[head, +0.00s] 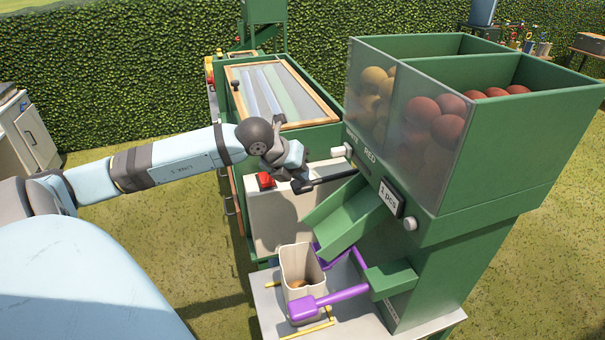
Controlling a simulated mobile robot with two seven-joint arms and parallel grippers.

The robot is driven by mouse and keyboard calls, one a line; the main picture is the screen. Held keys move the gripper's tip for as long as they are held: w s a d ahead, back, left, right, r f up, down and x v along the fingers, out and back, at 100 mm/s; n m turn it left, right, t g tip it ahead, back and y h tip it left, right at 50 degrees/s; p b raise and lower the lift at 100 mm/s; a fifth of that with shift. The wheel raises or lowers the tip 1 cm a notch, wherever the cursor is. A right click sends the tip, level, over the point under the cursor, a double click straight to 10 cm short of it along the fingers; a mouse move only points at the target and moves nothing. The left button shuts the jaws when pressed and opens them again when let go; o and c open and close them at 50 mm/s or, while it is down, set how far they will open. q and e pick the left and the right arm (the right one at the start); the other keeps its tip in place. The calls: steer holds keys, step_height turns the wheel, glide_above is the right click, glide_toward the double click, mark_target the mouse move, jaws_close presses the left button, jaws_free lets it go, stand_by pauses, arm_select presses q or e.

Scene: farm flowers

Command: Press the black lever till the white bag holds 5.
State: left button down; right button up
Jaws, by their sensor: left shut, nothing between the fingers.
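The black lever (330,180) sticks out to the left from the front of the green dispenser (480,190). My left gripper (297,180) is shut and empty at the lever's free left end; I cannot tell whether it touches the lever. The white bag (294,262) stands open below the green chute (345,217), between purple holder arms (345,294). At least one brownish-orange round item (298,284) lies in the bag; the rest of its inside is hidden. The dispenser's display (391,198) seems to read "1 pcs". My right gripper is not in view.
The dispenser's bins hold yellow balls (374,88) and red balls (437,118); one label reads "RED". A red button (265,180) sits on a white box (278,215) beside the lever. A green cabinet with a glazed lid (275,92) stands behind. Grass lies open at left.

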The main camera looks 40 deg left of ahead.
arm_select(q)
steer(key=shift+f+b, duration=0.3)
steer(key=shift+f, duration=0.1)
steer(key=shift+r, duration=0.1)
stand_by(0.7)
steer(key=shift+w+d+r+p, duration=0.15)
steer(key=shift+r+p, duration=0.75)
steer(key=shift+r, duration=1.5)
steer(key=r, duration=0.1)
steer(key=r+p, duration=0.1)
steer(key=r, duration=0.1)
steer(key=r+p, duration=0.1)
steer(key=r, duration=0.1)
steer(key=shift+w+d, duration=0.1)
steer(key=shift+w, duration=0.2)
